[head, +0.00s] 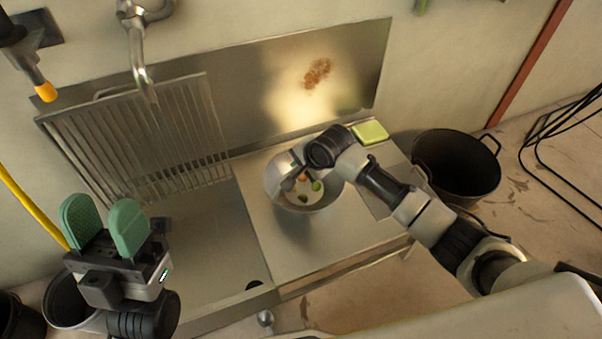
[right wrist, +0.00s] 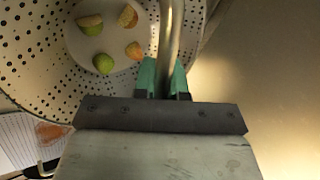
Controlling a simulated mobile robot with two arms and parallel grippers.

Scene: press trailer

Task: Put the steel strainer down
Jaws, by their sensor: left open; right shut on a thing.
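The steel strainer (head: 312,206) is a round bowl over the steel worktop right of the sink; I cannot tell whether it touches the worktop. The right wrist view shows its perforated wall (right wrist: 35,65) and upright metal handle (right wrist: 171,35). My right gripper (right wrist: 163,80) is shut on that handle; in the head view my wrist mostly hides the grip. Several green and orange-brown food pieces (right wrist: 103,63) lie on a pale round area inside the strainer. My left gripper (head: 104,224) is open and empty, with green finger pads, at the lower left, away from the strainer.
A sink basin (head: 205,240) lies left of the worktop (head: 270,235), with a slatted metal rack (head: 140,135) leaning behind and a faucet (head: 140,60). A yellow-green sponge (head: 370,132) sits at the back right. A black tub (head: 460,165) stands beyond the right end.

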